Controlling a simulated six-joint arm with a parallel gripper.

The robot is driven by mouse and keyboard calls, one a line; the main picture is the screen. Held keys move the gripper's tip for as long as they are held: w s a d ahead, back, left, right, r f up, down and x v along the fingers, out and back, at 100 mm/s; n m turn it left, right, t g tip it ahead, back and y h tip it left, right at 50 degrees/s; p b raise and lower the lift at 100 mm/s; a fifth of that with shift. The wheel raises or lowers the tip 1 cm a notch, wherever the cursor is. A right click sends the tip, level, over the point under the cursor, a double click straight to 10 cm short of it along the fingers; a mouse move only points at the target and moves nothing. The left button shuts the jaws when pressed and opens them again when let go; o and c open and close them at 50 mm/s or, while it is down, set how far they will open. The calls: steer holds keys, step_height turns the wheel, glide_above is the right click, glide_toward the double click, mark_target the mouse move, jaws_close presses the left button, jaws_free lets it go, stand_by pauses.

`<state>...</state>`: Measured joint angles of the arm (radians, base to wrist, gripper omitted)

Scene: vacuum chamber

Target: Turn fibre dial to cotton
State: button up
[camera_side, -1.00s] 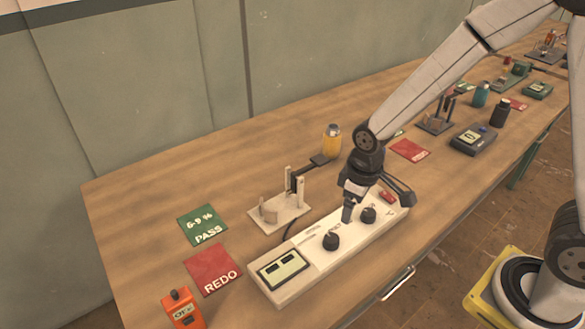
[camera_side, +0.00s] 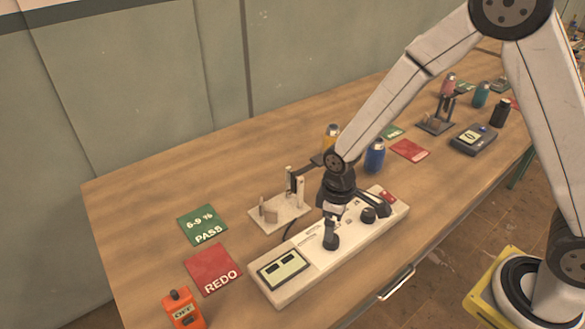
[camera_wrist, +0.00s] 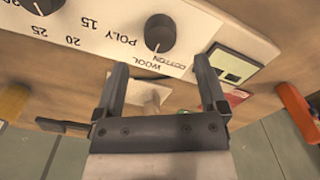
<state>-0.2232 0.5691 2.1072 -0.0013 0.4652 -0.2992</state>
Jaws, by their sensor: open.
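The fibre dial (camera_wrist: 159,33) is a black knob on the pale panel, with POLY, WOOL and COTTON printed around it. A light mark on its face seems to point towards WOOL. In the side view, this dial (camera_side: 331,243) is the one nearer the display, partly covered by my gripper (camera_side: 331,229). My gripper (camera_wrist: 163,70) is open and empty in the wrist view, its fingers apart. The dial appears ahead of the gap between the fingertips; I cannot tell the exact height left. The pale control box (camera_side: 293,285) lies along the table.
A second black dial (camera_side: 368,214), with numbers by it, sits to the right on the box. The display (camera_side: 283,269) is at the box's left end. A stand (camera_side: 278,214) is behind. Green PASS (camera_side: 203,225) and red REDO (camera_side: 213,268) cards and an orange device (camera_side: 183,309) lie left.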

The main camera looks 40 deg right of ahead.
steer(key=shift+f, duration=2.8)
jaws_close()
